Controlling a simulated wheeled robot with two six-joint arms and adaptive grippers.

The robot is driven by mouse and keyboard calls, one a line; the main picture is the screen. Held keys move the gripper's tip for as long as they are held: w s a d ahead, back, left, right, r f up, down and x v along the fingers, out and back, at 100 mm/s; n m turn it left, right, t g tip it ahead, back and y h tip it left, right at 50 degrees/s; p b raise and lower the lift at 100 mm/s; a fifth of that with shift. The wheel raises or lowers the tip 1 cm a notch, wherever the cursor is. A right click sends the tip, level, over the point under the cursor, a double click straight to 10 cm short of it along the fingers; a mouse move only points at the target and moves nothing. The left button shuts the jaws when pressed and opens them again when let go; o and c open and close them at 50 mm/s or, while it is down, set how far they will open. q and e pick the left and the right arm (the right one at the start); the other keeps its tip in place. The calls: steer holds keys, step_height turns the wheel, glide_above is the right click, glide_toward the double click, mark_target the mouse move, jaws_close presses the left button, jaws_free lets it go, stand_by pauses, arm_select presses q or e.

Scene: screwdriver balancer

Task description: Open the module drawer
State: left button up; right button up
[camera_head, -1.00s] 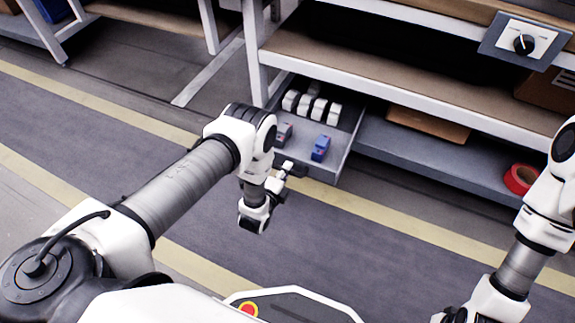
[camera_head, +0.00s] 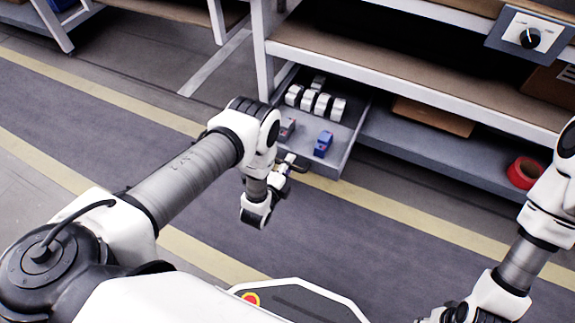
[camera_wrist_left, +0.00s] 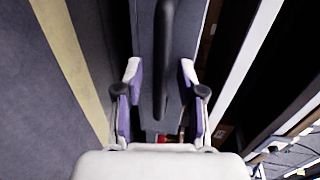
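The module drawer (camera_head: 316,166) stands pulled out under the shelf unit in the head view. Inside are several white modules (camera_head: 315,102), a blue module (camera_head: 323,144) and a grey module (camera_head: 287,128). My left gripper (camera_head: 288,164) is at the drawer's front face. In the left wrist view the dark drawer handle (camera_wrist_left: 164,60) runs between the two fingers of my left gripper (camera_wrist_left: 161,78). The fingers are apart, with a visible gap on each side of the handle. My right gripper (camera_head: 447,315) is at the bottom edge and partly cut off, so its fingers are unclear.
Above the drawer is a brown-topped shelf (camera_head: 400,82). To its right a lower grey shelf (camera_head: 430,148) holds a cardboard piece (camera_head: 433,115) and a red tape roll (camera_head: 525,172). A knob panel (camera_head: 529,38) is at upper right. The floor before the drawer is clear.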

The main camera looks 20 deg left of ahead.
arm_select(q)
steer(key=v, duration=1.2)
steer(key=w+a+r+n, duration=0.2)
steer(key=w+r, duration=0.4)
steer(key=r, duration=0.3)
steer(key=s+f+n+g, duration=0.3)
steer(key=s+n+g, duration=0.5)
steer(key=s, duration=0.5)
steer(key=s+f+n+g, duration=0.3)
steer(key=s+n+g, duration=0.55)
steer(key=s, duration=0.45)
step_height(320, 180, up, 36)
steer(key=p, duration=3.5)
steer(key=shift+w+f+t+y, duration=0.25)
steer(key=shift+w+t+y, duration=0.1)
steer(key=shift+t, duration=0.1)
